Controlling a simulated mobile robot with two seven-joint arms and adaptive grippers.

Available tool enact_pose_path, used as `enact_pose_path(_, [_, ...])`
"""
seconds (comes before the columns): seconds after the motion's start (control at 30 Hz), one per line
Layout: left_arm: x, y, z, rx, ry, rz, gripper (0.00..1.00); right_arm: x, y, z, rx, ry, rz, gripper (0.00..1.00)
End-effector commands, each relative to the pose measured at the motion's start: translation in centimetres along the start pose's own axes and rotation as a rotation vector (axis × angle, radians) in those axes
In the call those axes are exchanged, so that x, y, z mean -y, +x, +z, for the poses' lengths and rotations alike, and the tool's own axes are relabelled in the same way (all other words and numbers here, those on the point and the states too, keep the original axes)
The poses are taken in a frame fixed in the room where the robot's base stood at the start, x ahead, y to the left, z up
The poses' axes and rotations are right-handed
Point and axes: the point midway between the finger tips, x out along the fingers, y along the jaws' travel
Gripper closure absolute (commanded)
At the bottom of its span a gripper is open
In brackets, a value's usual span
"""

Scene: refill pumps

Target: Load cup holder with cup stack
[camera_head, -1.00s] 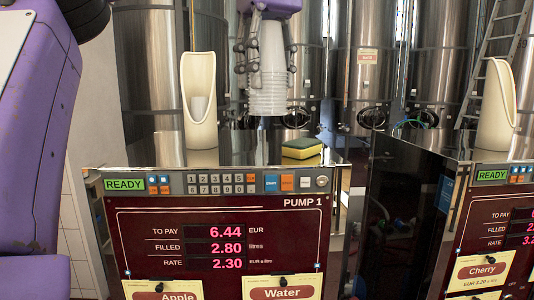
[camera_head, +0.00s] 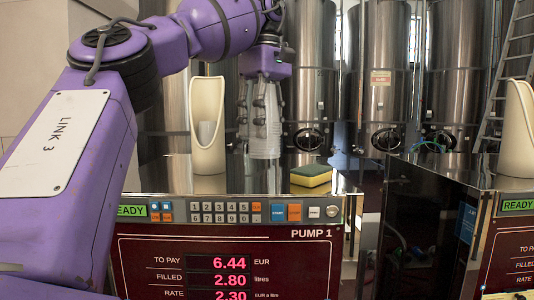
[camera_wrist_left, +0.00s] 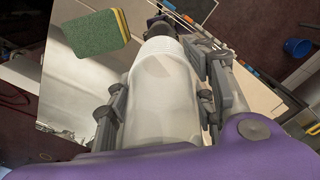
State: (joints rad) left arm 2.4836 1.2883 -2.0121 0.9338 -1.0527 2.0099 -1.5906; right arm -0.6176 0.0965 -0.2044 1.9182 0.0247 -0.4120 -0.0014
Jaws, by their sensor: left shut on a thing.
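A cream cup holder (camera_head: 207,155) stands upright on the steel top of pump 1 in the head view, with a pale cup visible low inside it. My left gripper (camera_head: 262,105) is shut on a stack of translucent white cups (camera_head: 265,140). The stack hangs roughly upright to the right of the holder and apart from it in the picture. In the left wrist view the cup stack (camera_wrist_left: 165,92) fills the space between the fingers, its rim end away from the palm. My right gripper is not in view.
A yellow and green sponge (camera_head: 311,178) lies on the pump top to the right; it also shows in the wrist view (camera_wrist_left: 96,36). A second cream holder (camera_head: 518,130) stands on the neighbouring pump. Large steel tanks (camera_head: 312,75) stand behind.

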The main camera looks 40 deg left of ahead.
Motion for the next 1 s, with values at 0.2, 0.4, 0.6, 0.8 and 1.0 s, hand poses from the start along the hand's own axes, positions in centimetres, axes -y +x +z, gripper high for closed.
enact_pose_path(0.2, [-1.7, 2.7, -1.4, 0.002, -0.001, 0.001, 0.79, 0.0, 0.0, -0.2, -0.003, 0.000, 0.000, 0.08])
enact_pose_path(0.4, [-2.3, 3.6, -1.9, 0.000, 0.000, 0.002, 0.79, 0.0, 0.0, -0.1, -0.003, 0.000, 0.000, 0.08])
enact_pose_path(0.6, [-2.5, 5.9, -2.0, 0.004, 0.003, -0.003, 0.79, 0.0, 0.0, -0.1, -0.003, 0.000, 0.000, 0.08])
enact_pose_path(0.8, [-2.4, 6.8, -2.0, 0.000, 0.000, 0.004, 0.79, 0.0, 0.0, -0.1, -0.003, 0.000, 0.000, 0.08])
enact_pose_path(1.0, [-2.4, 6.8, -2.0, 0.000, 0.000, 0.004, 0.79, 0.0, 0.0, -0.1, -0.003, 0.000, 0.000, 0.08])
